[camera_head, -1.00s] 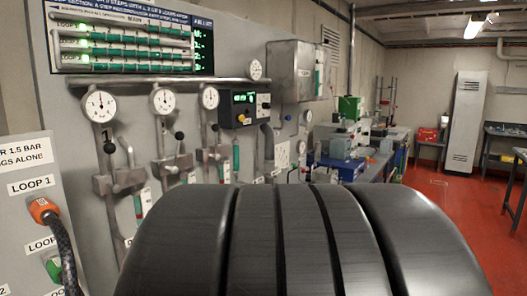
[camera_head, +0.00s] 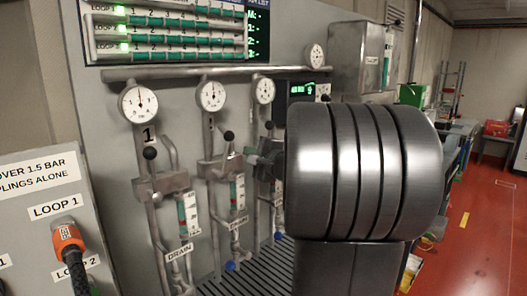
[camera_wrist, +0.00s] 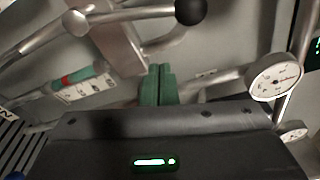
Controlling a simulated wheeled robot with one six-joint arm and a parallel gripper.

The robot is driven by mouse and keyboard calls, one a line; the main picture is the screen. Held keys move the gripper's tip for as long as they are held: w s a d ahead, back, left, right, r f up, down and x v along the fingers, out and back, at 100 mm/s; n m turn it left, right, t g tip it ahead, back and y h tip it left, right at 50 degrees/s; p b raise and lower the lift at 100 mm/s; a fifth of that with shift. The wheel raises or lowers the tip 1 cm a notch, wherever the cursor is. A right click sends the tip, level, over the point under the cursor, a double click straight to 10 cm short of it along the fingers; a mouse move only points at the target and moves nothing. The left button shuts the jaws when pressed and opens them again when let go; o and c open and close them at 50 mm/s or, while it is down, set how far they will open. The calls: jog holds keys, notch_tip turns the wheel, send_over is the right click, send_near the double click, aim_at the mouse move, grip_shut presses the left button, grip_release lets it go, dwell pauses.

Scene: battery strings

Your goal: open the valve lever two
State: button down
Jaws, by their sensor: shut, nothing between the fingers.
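Valve lever two is taken to be the middle one of three in the head view. Its black ball knob (camera_head: 229,136) tops a short grey lever rising from the middle valve body (camera_head: 220,167). My gripper (camera_head: 254,160) is just right of that valve, its tips partly hidden by my arm. In the wrist view my green fingers (camera_wrist: 158,84) are shut and empty. There, a grey lever with a black ball (camera_wrist: 190,12) lies above the fingertips, apart from them. I cannot tell for certain which valve it belongs to.
Valve one's knob (camera_head: 149,153) is to the left, valve three's knob (camera_head: 269,125) close to my gripper. Gauges hang above, such as the middle one (camera_head: 211,95). A blue-knobbed drain valve (camera_head: 231,266) sits below. An orange coupling (camera_head: 67,240) is at left. Red floor is open at right.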

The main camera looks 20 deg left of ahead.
aim_at(226, 148)
jog(key=a, duration=0.1)
jog(key=s+a+p, duration=0.1)
jog(key=s+a+r+p, duration=0.1)
jog(key=shift+a, duration=0.2)
jog(key=shift+f, duration=0.1)
dwell(0.3)
jog(key=n+b, duration=0.1)
jog(key=b, duration=0.1)
jog(key=s+n+b, duration=0.1)
jog(key=b, duration=0.2)
jog(key=s+a+n+b, duration=0.1)
jog(key=b, duration=0.1)
jog(key=shift+r+b, duration=0.25)
jog(key=shift+b, duration=0.05)
jog(key=shift+a+r+n, duration=0.1)
jog(key=shift+r+n, duration=0.15)
jog(key=shift+n, duration=0.05)
jog(key=shift+t, duration=0.3)
